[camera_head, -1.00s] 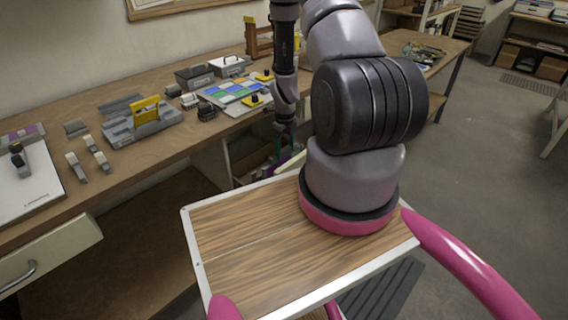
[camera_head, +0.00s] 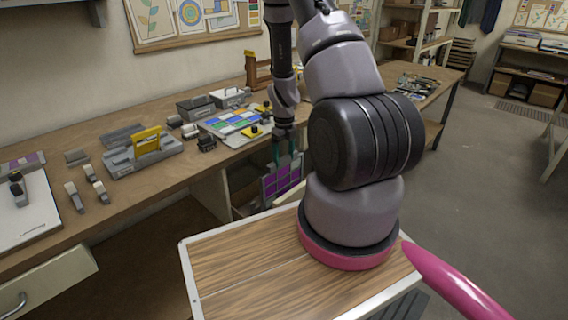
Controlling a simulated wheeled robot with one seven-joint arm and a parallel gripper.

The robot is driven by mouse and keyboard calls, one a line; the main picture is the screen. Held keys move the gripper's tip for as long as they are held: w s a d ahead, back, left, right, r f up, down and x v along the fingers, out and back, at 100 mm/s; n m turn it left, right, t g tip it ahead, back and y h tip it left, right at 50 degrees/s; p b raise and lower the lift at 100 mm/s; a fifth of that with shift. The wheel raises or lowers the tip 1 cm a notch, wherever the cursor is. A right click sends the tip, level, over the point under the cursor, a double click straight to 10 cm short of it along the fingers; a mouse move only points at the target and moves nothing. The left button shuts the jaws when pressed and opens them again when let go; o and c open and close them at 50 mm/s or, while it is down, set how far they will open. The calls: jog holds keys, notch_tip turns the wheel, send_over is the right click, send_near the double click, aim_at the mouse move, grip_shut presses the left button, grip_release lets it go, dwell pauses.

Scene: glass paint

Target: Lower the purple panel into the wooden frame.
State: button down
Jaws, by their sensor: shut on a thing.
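The purple panel (camera_head: 283,181), with purple squares and a grey-green edge, hangs upright below my gripper (camera_head: 285,157). My gripper points down and is shut on the panel near its upper edge. The panel is in front of the bench's front edge, and its lower right part is hidden behind my arm. A brown wooden frame-like stand (camera_head: 251,69) stands on the bench near the wall, behind and above the panel in the picture. My arm hides its right part. The panel is apart from it.
The wooden bench (camera_head: 100,135) runs along the wall. On it lie a tray of coloured glass tiles (camera_head: 236,122), a grey caddy with a yellow piece (camera_head: 148,143), grey boxes (camera_head: 196,106) and several small tools. Open floor (camera_head: 480,190) lies to the right.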

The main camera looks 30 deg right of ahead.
jog(key=shift+r, duration=0.15)
jog(key=shift+c, duration=2.2)
grip_release()
jog(key=c, duration=0.8)
notch_tip(320, 180, up, 17)
jog(key=shift+r, duration=0.1)
